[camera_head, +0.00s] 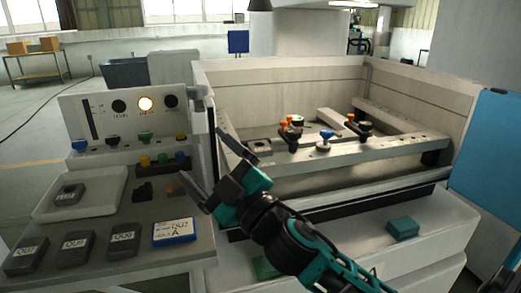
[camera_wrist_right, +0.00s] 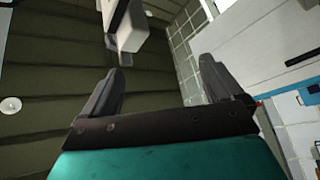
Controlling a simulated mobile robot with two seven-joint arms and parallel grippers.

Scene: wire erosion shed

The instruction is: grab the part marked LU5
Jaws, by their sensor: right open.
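I cannot read LU5 on any part. Dark grey blocks with white labels stand in a row at the front left: one seems to read QU7 (camera_head: 27,256), the others (camera_head: 75,248) and (camera_head: 122,240) also seem to start with QU. Another dark block (camera_head: 68,196) lies in a pale tray (camera_head: 95,207); its label is too small to read. My right gripper (camera_head: 202,153) is open and empty, above and right of the blocks, between the control panel and the machine tank. In the right wrist view its fingers (camera_wrist_right: 162,68) are apart with nothing between them. My left gripper is not in view.
A blue-edged card (camera_head: 174,232) reads about QU7 A. The control panel (camera_head: 128,112) stands behind the tray. The tank (camera_head: 290,75) holds a rail with clamps and a small dark block (camera_head: 258,146). A teal block (camera_head: 402,228) lies on the ledge at right.

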